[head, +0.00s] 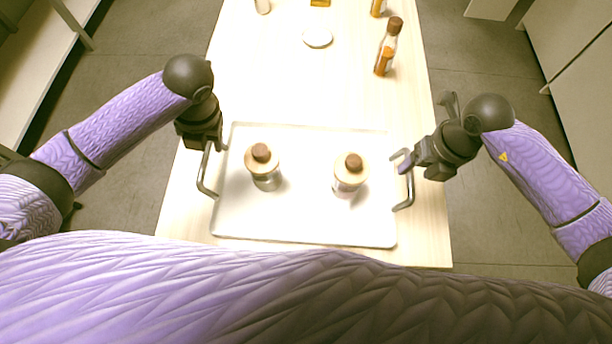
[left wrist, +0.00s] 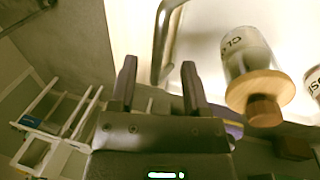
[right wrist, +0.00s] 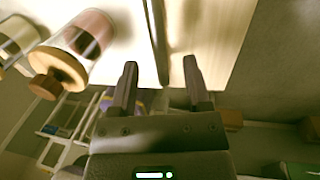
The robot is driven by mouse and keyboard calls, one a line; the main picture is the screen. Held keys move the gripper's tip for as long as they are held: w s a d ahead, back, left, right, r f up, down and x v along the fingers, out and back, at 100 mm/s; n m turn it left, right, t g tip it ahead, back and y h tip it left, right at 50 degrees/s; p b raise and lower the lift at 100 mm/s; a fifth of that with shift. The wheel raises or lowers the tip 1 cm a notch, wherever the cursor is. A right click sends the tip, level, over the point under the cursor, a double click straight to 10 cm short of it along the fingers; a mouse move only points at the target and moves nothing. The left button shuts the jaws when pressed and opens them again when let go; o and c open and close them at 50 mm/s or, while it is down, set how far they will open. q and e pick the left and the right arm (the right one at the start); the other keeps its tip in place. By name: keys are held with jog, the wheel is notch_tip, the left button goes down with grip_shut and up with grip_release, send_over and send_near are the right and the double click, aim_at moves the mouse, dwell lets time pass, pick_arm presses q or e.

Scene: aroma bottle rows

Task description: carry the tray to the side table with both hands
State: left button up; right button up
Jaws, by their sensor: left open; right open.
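The white tray (head: 300,220) lies on the pale wooden table and has a grey bar handle at each end. Two bottles with brown stoppers, the left bottle (head: 264,170) and the right bottle (head: 349,175), stand upright on it. My left gripper (head: 207,146) is open at the upper end of the left handle (head: 204,178); in the left wrist view the handle (left wrist: 162,45) shows beyond the fingertips. My right gripper (head: 408,166) is open beside the right handle (head: 405,196); in the right wrist view the handle (right wrist: 158,40) lies ahead, between the finger directions.
Farther back on the table (head: 270,90) are an amber bottle (head: 387,48) with a brown cap, a white round disc (head: 317,38) and several other small bottles at the far edge. Shelves stand at the left, and a pale cabinet (head: 575,60) at the right. Grey floor is free on both sides.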

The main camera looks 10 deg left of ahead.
aim_at(206, 153)
pick_arm(q)
jog(key=f, duration=0.2)
jog(key=a+f, duration=0.1)
jog(key=f, duration=0.2)
jog(key=shift+f, duration=0.15)
pick_arm(e)
jog(key=f, duration=0.2)
jog(key=a+f, duration=0.1)
jog(key=f, duration=0.2)
jog(key=shift+f, duration=0.15)
pick_arm(q)
grip_shut()
pick_arm(e)
grip_shut()
pick_arm(q)
jog(key=shift+w+a, duration=0.1)
